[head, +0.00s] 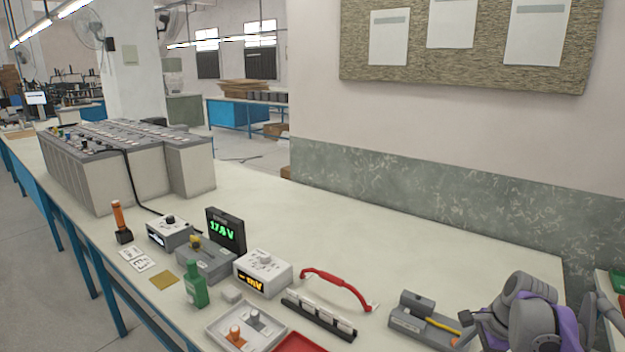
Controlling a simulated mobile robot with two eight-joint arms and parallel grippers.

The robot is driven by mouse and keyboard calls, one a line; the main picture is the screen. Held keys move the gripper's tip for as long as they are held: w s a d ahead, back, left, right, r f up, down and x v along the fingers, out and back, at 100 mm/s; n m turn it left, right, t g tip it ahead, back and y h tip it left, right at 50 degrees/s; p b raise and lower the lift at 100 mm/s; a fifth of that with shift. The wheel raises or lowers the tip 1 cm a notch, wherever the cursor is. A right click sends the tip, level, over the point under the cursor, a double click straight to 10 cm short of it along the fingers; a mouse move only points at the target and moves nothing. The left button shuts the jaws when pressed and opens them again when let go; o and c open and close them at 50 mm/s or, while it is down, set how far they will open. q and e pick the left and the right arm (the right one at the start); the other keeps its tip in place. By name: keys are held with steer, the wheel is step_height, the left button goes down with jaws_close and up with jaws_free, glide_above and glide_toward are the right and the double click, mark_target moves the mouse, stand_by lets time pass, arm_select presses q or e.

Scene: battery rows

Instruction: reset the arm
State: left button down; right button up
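Part of my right arm (535,318), grey and purple, shows at the lower right corner, close to the bench's right part. A small dark piece at its left side may belong to my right gripper (472,326). I cannot make out its fingers or whether they hold anything. My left arm and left gripper are not in the picture.
The long pale bench (380,235) is clear along its back. A grey block with a yellow-handled tool (425,322) lies beside my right arm.

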steer(key=s+a+n, duration=0.3)
steer(key=a, duration=0.1)
steer(key=s+a+n+h, duration=0.1)
steer(key=s+a+n, duration=0.2)
steer(key=s+a, duration=0.1)
steer(key=s+a+n+p, duration=0.1)
steer(key=s+a+n, duration=0.2)
steer(key=s+a, duration=0.1)
steer(key=shift+a+t+h, duration=0.25)
steer(key=shift+t+h, duration=0.05)
steer(key=shift+t, duration=0.1)
steer(key=s+a+f+n+t, duration=0.1)
steer(key=s+a+f+n, duration=0.2)
steer(key=s+n, duration=0.2)
steer(key=s+a+f+n, duration=0.3)
steer(key=s+n, duration=0.2)
steer(key=s, duration=0.2)
steer(key=shift+a+n+t+h+p, duration=0.25)
steer(key=shift+n+t+h+p, duration=0.1)
steer(key=shift+n+t+h, duration=0.05)
